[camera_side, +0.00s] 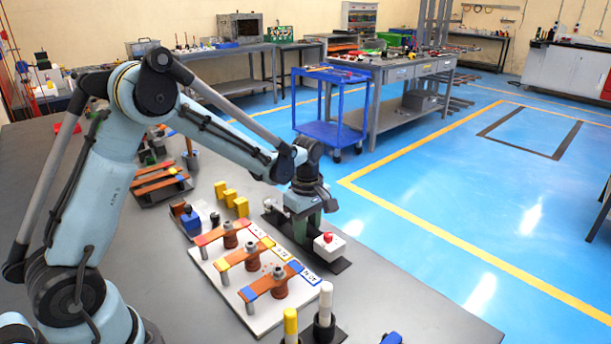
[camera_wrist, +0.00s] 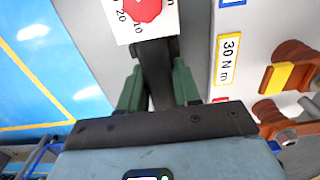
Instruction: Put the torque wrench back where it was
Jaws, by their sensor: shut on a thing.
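My gripper (camera_side: 303,226) is low over the far side of the bench, beside the busbar board. In the wrist view its green fingers (camera_wrist: 157,82) are shut on a dark bar (camera_wrist: 157,68), which looks like the torque wrench's handle. A white box with a red dial (camera_side: 329,241) stands just right of my gripper, on a dark base (camera_side: 341,266). In the wrist view the box's dial face (camera_wrist: 142,14) shows numbers just beyond the fingertips. A small silver round part shows left of my gripper; I cannot tell if it belongs to the wrench. My gripper hides much of the wrench.
A white board (camera_side: 256,322) carries several copper bars with red, yellow and blue marks, and a 30 N m label (camera_wrist: 229,58). Yellow blocks (camera_side: 241,207) stand behind it. A yellow-topped post (camera_side: 290,324) and a white-topped post (camera_side: 326,300) stand at the front. Blue floor lies beyond the bench edge.

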